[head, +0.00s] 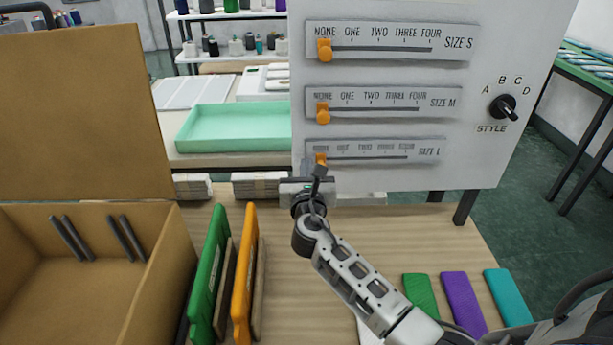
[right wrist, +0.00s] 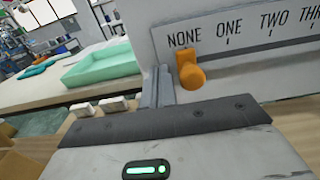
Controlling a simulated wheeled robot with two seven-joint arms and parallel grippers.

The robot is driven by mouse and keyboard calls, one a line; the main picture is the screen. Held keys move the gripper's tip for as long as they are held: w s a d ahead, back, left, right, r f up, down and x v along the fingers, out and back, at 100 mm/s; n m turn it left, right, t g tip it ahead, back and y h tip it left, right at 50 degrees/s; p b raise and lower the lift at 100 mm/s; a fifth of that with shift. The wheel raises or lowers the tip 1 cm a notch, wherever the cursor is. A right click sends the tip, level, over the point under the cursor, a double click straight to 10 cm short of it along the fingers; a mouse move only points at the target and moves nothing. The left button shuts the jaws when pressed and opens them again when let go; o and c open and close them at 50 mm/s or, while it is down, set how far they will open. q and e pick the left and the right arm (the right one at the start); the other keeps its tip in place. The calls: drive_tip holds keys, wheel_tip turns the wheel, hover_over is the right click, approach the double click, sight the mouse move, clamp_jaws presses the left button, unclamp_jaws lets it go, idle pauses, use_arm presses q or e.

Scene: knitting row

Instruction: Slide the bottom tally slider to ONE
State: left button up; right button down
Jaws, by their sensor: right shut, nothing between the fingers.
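The bottom tally slider is the SIZE L row (head: 425,148) on the white panel. Its orange knob (head: 320,158) sits at the left end of the slot, under NONE. In the right wrist view the orange knob (right wrist: 190,74) is also below NONE, with ONE to its right. My right gripper (head: 318,172) is shut and empty, just below the knob in the head view, partly covering it. In the right wrist view the shut fingers (right wrist: 158,86) stand just left of the knob; I cannot tell whether they touch. My left gripper is not in view.
The SIZE S knob (head: 324,50) and SIZE M knob (head: 323,112) also sit at NONE. A black STYLE dial (head: 503,107) is at the panel's right. A cardboard box (head: 150,285), green board (head: 208,275) and orange board (head: 244,275) stand left of my right arm.

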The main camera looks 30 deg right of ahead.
sight(326, 159)
drive_tip(key=shift+s+d, duration=0.1)
drive_tip(key=shift+d, duration=0.05)
drive_tip(key=shift+s+d+p, duration=0.25)
drive_tip(key=shift+s+d, duration=0.1)
drive_tip(key=shift+d, duration=0.35)
drive_tip(key=shift+s+d+p, duration=0.25)
drive_tip(key=shift+s+d, duration=0.05)
drive_tip(key=shift+d, duration=0.35)
drive_tip(key=shift+s+d+p, duration=0.25)
drive_tip(key=shift+s+d, duration=0.1)
drive_tip(key=shift+d, duration=0.35)
drive_tip(key=shift+a, duration=0.1)
drive_tip(key=shift+w+a, duration=0.25)
drive_tip(key=shift+a, duration=0.2)
drive_tip(key=shift+s, duration=0.1)
drive_tip(key=v, duration=0.7)
drive_tip(key=shift+s+a, duration=0.25)
drive_tip(key=shift+s, duration=0.1)
